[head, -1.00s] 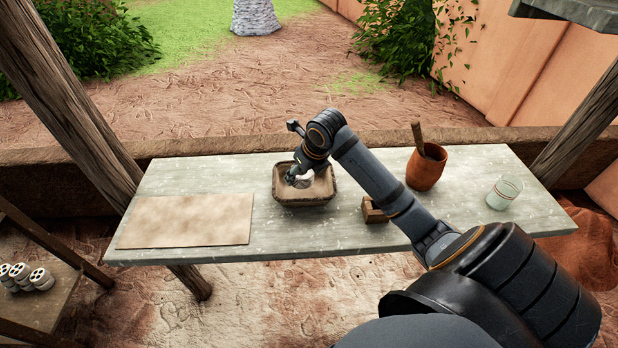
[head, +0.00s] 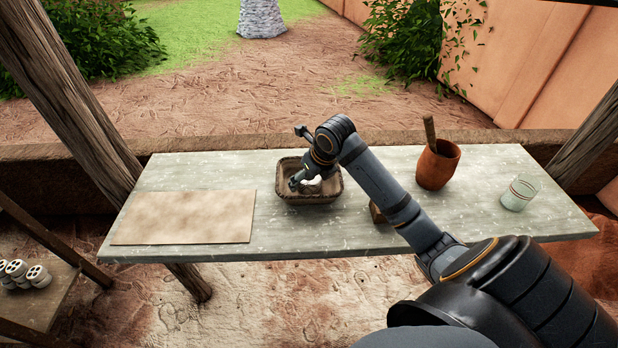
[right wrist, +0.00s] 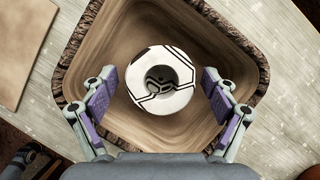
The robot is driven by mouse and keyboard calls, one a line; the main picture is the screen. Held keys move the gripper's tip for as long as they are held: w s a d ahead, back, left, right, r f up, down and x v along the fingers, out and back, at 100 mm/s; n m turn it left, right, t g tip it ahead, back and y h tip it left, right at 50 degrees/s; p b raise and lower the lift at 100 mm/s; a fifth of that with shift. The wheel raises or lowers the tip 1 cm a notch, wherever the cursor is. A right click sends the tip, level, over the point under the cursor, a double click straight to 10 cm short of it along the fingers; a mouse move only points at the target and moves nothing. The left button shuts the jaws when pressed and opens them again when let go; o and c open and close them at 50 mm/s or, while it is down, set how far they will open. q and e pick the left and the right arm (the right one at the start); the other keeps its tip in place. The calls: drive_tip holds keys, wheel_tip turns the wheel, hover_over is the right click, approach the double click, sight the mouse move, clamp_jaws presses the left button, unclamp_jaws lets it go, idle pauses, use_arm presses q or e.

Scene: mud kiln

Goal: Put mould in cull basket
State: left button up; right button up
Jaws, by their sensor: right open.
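The cull basket (head: 309,200), square with a rough woven rim and smooth brown inner walls, stands mid-table; its rim (right wrist: 252,60) also shows in the right wrist view. The white round piece, which I take as the mould (right wrist: 178,88), has black lines and a central hole. It lies inside the basket, partly hidden in the head view (head: 313,187). My right gripper (head: 304,184) reaches down into the basket. In the right wrist view its fingers (right wrist: 160,76) are spread on either side of the mould, with gaps on both sides.
A tan mat (head: 183,218) lies left of the basket. A small wooden block (head: 377,214) is partly hidden behind my right arm. An orange pot with a handle (head: 437,166) and a glass (head: 518,195) stand at right. Several white pieces (head: 20,273) sit on a low shelf.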

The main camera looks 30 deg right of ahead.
drive_tip(key=shift+r, duration=0.35)
drive_tip(key=v, duration=1.1)
drive_tip(key=shift+s+r+p, duration=0.2)
drive_tip(key=shift+r+p, duration=0.1)
